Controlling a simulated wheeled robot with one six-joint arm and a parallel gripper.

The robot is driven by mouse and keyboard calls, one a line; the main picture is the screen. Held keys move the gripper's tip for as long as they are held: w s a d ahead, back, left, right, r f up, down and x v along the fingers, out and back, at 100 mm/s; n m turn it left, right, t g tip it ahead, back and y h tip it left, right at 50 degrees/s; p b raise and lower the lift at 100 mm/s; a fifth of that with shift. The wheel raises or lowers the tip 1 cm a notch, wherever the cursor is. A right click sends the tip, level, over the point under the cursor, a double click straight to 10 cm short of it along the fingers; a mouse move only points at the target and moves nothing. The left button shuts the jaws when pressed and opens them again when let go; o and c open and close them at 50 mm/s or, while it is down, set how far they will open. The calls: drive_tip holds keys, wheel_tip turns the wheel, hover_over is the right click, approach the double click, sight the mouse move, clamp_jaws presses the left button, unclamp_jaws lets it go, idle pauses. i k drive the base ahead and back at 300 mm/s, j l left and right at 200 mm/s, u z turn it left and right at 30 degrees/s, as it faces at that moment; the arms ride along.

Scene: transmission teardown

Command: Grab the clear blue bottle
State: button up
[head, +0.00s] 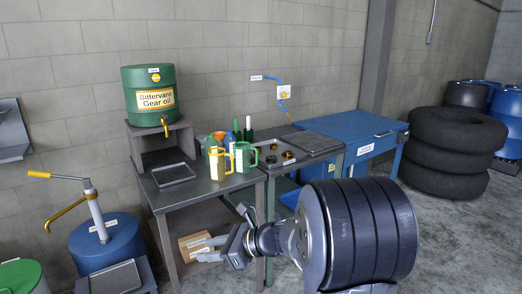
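A small blue shape (228,140) stands among the containers at the back of the dark workbench. It may be the blue bottle, but it is small and partly hidden, so I cannot tell whether it is clear. Two jugs stand in front of it, one with a yellow handle (216,163) and one with a green handle (242,157). My gripper (196,248) is low in front of the bench, below the tabletop and well apart from the bottles. Its two fingers point left and are spread, with nothing between them.
A green gear oil drum (150,90) stands on a raised stand, with a tray (173,174) below. Dark green bottles (248,129) are near the blue shape. A cardboard box (194,245) sits under the bench. A blue drum with a hand pump (106,243) is at left.

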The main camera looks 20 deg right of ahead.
sight(229, 138)
drive_tip(key=i+l+z, duration=0.2)
drive_tip(key=i+z, duration=0.2)
drive_tip(key=i+l+z, duration=0.1)
drive_tip(key=i+z, duration=0.35)
drive_tip(key=i+u, duration=0.1)
drive_tip(key=i, duration=0.5)
drive_tip(key=i+l+u, duration=0.1)
drive_tip(key=i, duration=0.5)
drive_tip(key=i+l+u, duration=0.1)
drive_tip(key=i, duration=0.5)
drive_tip(key=i+u, duration=0.15)
drive_tip(key=u, duration=0.4)
drive_tip(key=k+l, duration=0.05)
